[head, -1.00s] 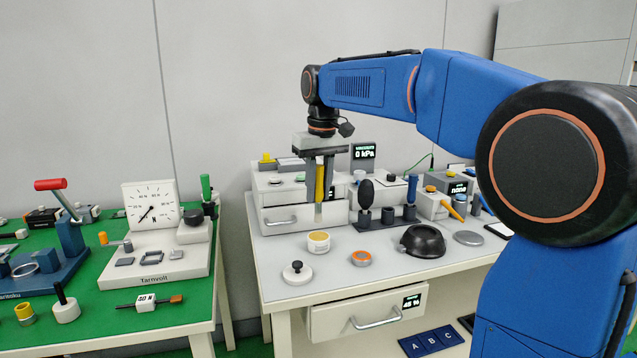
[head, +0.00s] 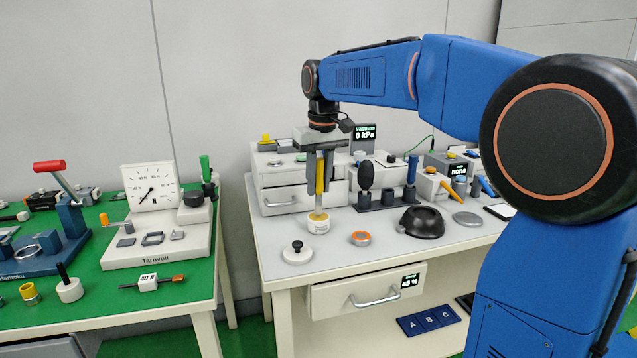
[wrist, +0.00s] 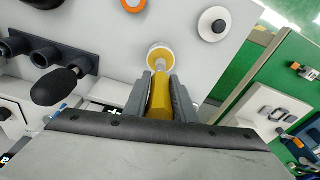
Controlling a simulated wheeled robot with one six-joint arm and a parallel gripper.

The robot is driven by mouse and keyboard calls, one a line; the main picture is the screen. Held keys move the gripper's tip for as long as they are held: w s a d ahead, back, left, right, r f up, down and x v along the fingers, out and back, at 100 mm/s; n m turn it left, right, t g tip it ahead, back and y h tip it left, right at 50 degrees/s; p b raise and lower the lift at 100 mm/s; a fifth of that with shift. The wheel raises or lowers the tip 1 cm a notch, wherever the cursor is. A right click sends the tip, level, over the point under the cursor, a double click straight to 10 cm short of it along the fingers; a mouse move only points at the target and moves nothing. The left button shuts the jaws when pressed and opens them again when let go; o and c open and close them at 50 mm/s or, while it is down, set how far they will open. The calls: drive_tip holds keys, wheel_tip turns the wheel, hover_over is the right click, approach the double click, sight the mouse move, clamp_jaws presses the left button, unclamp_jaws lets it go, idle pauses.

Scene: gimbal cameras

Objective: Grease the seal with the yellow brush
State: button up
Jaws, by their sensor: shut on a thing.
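My gripper (head: 320,188) is shut on the yellow brush (head: 320,172) and holds it upright, tip down. The brush also shows between the fingers in the wrist view (wrist: 160,95). Its lower end is at the mouth of a small white pot with a yellow band (head: 318,225); the wrist view shows the pot (wrist: 154,52) under the tip. I cannot tell how deep the tip is. A small round piece with an orange ring (head: 360,238), possibly the seal, lies to the right of the pot on the white table.
A white disc with a black knob (head: 297,254) lies in front of the pot. A black bowl (head: 421,221) and a grey disc (head: 466,218) lie to the right. Behind stand a dark holder rack with a black bulb (head: 366,176) and a white drawer unit (head: 290,200).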

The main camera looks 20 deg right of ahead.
sight(319, 159)
drive_tip(key=shift+f, duration=0.6)
idle(1.7)
drive_tip(key=shift+r, duration=3.55)
